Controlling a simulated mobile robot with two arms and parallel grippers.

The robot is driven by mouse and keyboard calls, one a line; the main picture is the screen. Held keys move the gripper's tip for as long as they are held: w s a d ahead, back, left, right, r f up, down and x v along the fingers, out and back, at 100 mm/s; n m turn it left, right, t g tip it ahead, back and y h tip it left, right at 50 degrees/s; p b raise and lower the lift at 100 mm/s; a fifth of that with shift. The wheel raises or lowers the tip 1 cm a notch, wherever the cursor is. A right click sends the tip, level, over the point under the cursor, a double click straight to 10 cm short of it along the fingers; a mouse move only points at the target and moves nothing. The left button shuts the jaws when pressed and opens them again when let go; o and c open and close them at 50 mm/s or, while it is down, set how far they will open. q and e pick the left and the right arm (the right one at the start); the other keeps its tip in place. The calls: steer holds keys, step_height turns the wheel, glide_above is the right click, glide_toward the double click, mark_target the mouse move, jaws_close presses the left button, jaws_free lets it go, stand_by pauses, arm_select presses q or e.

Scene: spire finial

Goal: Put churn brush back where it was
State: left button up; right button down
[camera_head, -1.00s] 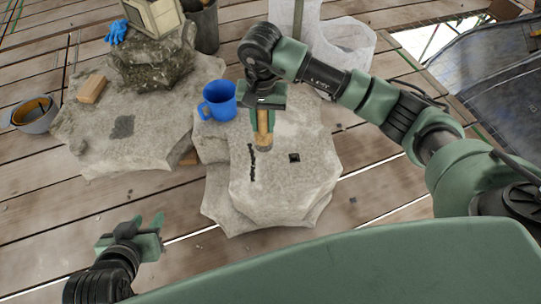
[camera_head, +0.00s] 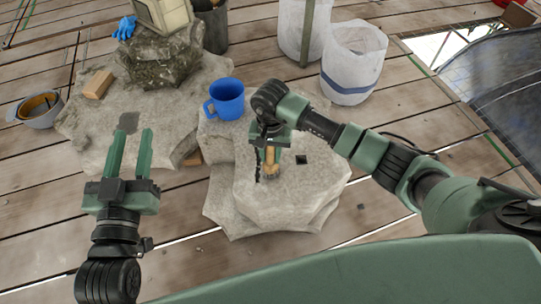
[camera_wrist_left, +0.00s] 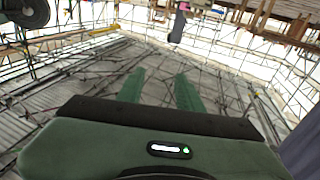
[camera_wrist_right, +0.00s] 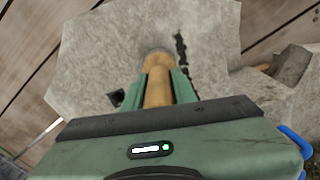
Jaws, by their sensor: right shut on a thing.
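The churn brush (camera_wrist_right: 157,88) has a pale wooden handle and a greyish round end. My right gripper (camera_head: 269,157) is shut on it and holds it over the pale stone block (camera_head: 305,195). The brush's end points down at the stone near a dark crack (camera_head: 258,168); I cannot tell if it touches. In the head view the brush (camera_head: 269,163) is partly hidden by the gripper. My left gripper (camera_head: 132,134) is open and empty, in front of the left stone slab. It also shows open in the left wrist view (camera_wrist_left: 158,75).
A blue mug (camera_head: 228,101) stands on stone just behind the right gripper. A dark square hole (camera_head: 302,160) is in the block. A wooden block (camera_head: 97,84), a grey bucket (camera_head: 40,108) and white sacks (camera_head: 353,65) lie around. Plank floor is clear in front.

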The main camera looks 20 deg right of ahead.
arm_select(q)
steer(key=shift+r, duration=0.15)
steer(key=shift+r, duration=0.1)
arm_select(e)
steer(key=shift+f, duration=0.15)
steer(key=c, duration=1.1)
jaws_free()
arm_select(q)
steer(key=shift+s+r+t, duration=0.1)
steer(key=shift+r+t, duration=0.3)
steer(key=shift+r, duration=0.05)
